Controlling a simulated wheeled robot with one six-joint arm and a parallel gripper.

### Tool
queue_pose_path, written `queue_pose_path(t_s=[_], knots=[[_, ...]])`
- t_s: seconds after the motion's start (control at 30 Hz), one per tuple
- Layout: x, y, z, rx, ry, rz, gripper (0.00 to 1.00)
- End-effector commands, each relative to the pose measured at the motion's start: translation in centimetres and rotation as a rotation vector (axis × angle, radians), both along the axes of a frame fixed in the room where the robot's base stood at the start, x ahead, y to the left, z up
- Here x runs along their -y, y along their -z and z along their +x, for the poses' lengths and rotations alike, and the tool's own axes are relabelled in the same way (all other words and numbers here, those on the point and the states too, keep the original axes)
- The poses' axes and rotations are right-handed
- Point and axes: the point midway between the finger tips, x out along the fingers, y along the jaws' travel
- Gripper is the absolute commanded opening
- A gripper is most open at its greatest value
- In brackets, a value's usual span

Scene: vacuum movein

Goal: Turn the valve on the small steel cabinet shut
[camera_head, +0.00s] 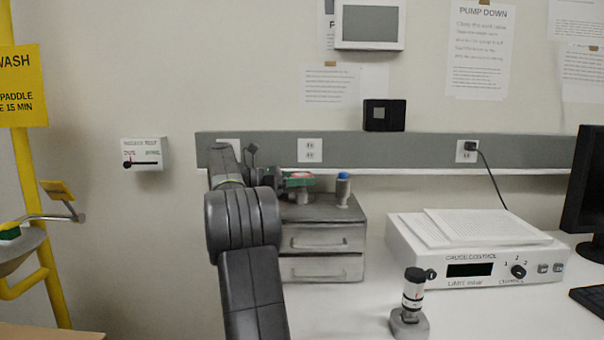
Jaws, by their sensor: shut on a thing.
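The small steel cabinet (324,208) has two drawers and stands on the white bench, behind and right of my arm. On its top, near the left, is a valve with a green and red handle (300,177). My gripper (282,183) is at the valve handle's left side and shut on it. The arm and gripper body hide the left part of the cabinet top and the stem below the handle. A blue-capped post (342,188) stands upright at the right of the cabinet top, apart from my gripper.
A gauge control box (465,250) stands right of the cabinet, with a dark-topped gauge piece (409,305) in front. A monitor (589,180) is at the right edge. A yellow wash station (35,190) is at the left.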

Motion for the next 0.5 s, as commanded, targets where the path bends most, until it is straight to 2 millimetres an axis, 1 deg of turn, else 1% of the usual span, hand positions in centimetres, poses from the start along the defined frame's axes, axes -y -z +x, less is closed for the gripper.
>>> queue_pose_path(t_s=[0.2, 0.5], knots=[[0.01, -0.14, 0.08, -0.001, 0.131, 0.0, 0.26], [0.06, -0.03, -0.02, -0.002, 0.221, 0.0, 0.26]])
